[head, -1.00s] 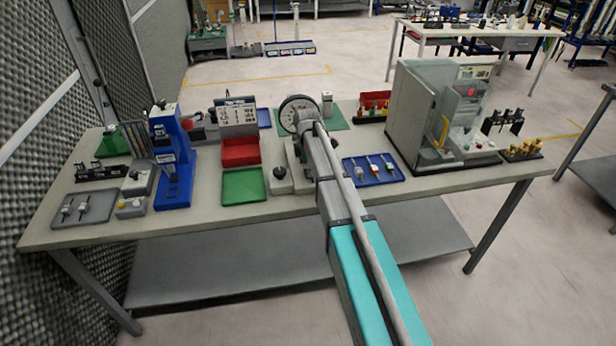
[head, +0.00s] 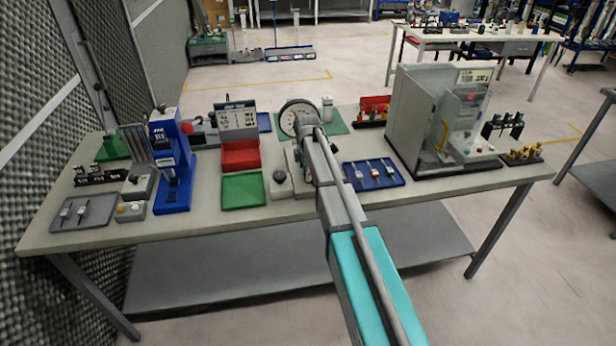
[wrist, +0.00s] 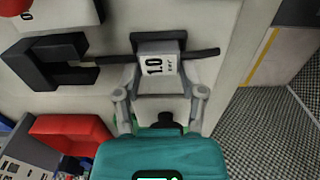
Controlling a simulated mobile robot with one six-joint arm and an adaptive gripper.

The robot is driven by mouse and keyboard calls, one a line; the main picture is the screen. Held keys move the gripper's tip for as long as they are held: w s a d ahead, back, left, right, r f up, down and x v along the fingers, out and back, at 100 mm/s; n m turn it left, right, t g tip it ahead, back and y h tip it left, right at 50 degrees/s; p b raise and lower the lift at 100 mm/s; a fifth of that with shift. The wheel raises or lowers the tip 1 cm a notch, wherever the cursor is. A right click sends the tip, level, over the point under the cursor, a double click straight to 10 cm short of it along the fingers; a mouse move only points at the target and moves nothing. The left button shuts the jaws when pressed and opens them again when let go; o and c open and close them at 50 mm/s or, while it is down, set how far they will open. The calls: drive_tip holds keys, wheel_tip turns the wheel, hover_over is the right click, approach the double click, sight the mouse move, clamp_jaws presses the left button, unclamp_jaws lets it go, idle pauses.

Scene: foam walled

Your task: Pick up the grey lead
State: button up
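My gripper (wrist: 160,68) shows in the wrist view with its two fingers spread on either side of a pale block marked 1.0 (wrist: 158,66). Dark bars stick out to both sides of this block. I cannot tell whether the fingers touch it. In the head view my arm reaches over the bench by the round dial gauge and hides the gripper. I cannot make out for certain which thing is the grey lead. Small pieces lie on a blue tray (head: 350,185) right of my arm, and two more on a grey tray (head: 98,222) at the bench's left end.
A red bin (head: 240,157), a green tray (head: 257,192) and a blue press (head: 172,200) stand left of my arm. A large grey cabinet (head: 410,115) stands right. The red bin's red also shows low in the wrist view. A mesh wall borders the left.

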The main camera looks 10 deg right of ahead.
clamp_jaws()
drive_tip(key=shift+r, duration=0.1)
drive_tip(key=shift+r+p, duration=0.95)
drive_tip(key=shift+p, duration=0.1)
drive_tip(key=s+d+r+p, duration=0.1)
drive_tip(key=s+r+p, duration=1)
drive_tip(key=s, duration=0.3)
drive_tip(key=shift+d, duration=0.2)
